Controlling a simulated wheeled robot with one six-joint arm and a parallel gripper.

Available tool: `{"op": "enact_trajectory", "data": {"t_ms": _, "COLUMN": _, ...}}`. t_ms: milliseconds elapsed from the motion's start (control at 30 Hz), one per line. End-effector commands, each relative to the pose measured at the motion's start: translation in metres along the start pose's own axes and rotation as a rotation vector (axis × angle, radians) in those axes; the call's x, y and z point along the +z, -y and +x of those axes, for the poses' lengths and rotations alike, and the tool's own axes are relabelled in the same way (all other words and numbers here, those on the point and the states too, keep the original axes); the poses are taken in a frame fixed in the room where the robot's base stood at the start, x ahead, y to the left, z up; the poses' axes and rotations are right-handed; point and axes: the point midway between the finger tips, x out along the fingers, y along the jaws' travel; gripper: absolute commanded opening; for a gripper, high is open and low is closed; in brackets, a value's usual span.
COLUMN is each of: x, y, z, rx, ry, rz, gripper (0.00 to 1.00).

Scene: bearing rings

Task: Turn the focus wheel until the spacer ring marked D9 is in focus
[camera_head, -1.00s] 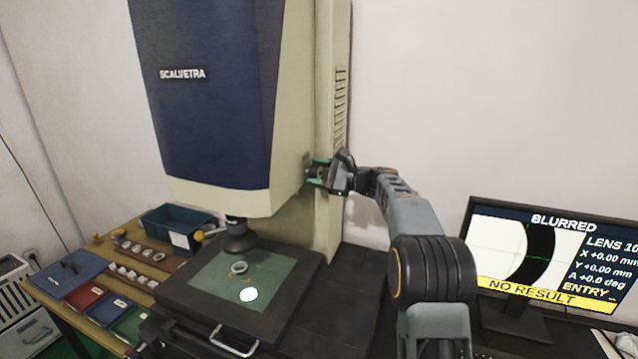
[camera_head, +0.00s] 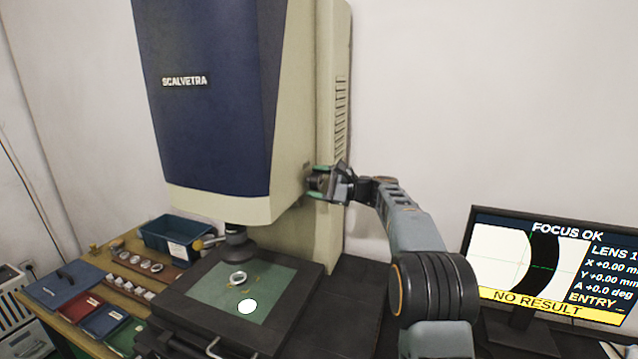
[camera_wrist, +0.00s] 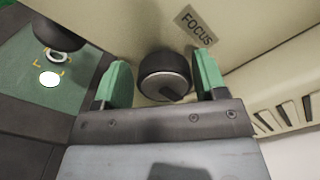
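The focus wheel (camera_wrist: 165,74) is a dark round knob beside the FOCUS label (camera_wrist: 195,26) on the machine's beige side. My gripper (camera_wrist: 162,80) has its green fingers on either side of the wheel, with a narrow gap at the left finger; it looks open. In the head view my gripper (camera_head: 319,181) is at the machine's side and hides the wheel. A metal ring (camera_head: 238,278) lies on the green stage plate (camera_head: 212,292) under the lens; no D9 mark is readable. The monitor (camera_head: 545,262) reads FOCUS OK and NO RESULT, with a sharp-edged dark arc.
A bright round spot (camera_head: 247,306) shows on the stage. The blue bin (camera_head: 165,240), ring racks and coloured trays stand on the left bench. The machine's tall body (camera_head: 205,110) is left of my arm; plain wall lies behind it.

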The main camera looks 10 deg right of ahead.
Motion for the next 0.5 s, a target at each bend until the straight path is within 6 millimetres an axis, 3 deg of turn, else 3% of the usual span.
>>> {"op": "enact_trajectory", "data": {"t_ms": 133, "x": 0.000, "y": 0.001, "z": -0.001, "rx": -0.003, "ry": -0.001, "rz": -0.001, "gripper": 0.78}}
{"op": "enact_trajectory", "data": {"t_ms": 367, "x": 0.001, "y": 0.002, "z": -0.002, "rx": -0.005, "ry": -0.001, "rz": -0.002, "gripper": 0.78}}
{"op": "enact_trajectory", "data": {"t_ms": 500, "x": 0.000, "y": 0.002, "z": -0.014, "rx": -0.007, "ry": -0.003, "rz": -0.003, "gripper": 0.78}}
